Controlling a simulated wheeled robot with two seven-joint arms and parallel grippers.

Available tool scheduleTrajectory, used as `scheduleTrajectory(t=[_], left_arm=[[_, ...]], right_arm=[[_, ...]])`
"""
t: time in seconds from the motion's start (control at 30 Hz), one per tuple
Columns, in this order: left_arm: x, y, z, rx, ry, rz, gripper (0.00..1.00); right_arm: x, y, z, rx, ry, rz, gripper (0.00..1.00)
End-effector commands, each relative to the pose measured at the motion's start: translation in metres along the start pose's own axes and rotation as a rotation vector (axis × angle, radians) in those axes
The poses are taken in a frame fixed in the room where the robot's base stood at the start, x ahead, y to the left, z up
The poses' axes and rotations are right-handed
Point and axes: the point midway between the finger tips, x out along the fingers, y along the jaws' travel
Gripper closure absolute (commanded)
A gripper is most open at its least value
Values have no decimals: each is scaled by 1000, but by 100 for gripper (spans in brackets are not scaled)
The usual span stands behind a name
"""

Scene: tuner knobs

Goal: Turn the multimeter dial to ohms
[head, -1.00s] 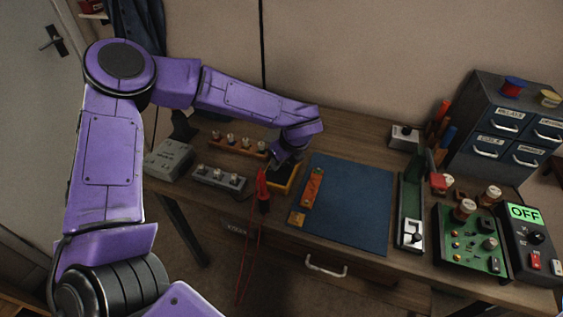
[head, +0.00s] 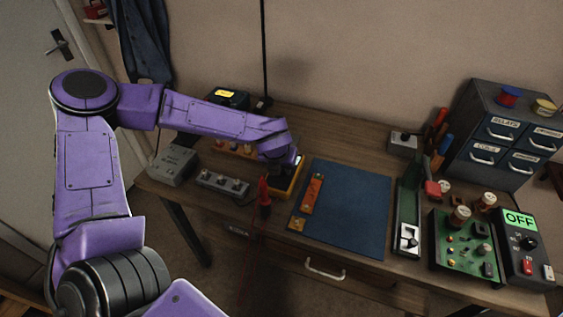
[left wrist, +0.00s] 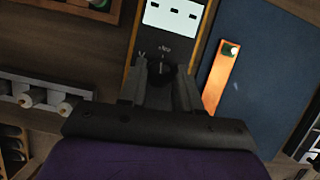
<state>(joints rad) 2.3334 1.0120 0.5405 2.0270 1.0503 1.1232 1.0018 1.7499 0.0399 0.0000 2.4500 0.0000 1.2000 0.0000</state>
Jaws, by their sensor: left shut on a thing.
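The multimeter (head: 290,186) is a dark box with a yellow-orange rim at the left edge of the blue mat. In the left wrist view its pale display (left wrist: 176,18) shows dashes. Its black dial (left wrist: 160,72) sits below the display, with small white marks around it too small to read surely. My left gripper (left wrist: 160,82) is shut on the dial, one finger on each side. In the head view the left gripper (head: 285,165) stands over the multimeter and hides the dial. The dial's pointing direction cannot be told. My right gripper is not in view.
A red probe (head: 264,191) stands just in front of the multimeter. A grey box with several knobs (head: 222,184) is to the left. An orange strip (head: 313,193) lies on the blue mat (head: 352,210), which is otherwise mostly clear. A black box reading OFF (head: 527,245) is far right.

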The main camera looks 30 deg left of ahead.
Motion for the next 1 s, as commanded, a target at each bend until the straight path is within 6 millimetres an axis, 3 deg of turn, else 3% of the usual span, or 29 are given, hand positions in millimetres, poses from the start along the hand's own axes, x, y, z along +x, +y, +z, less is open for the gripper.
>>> scheduleTrajectory(t=[0.4,1.0], left_arm=[[2,2,-5,183,14,-75,97],[3,2,-5,215,12,-87,97]], right_arm=[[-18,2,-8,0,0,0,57],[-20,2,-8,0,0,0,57]])
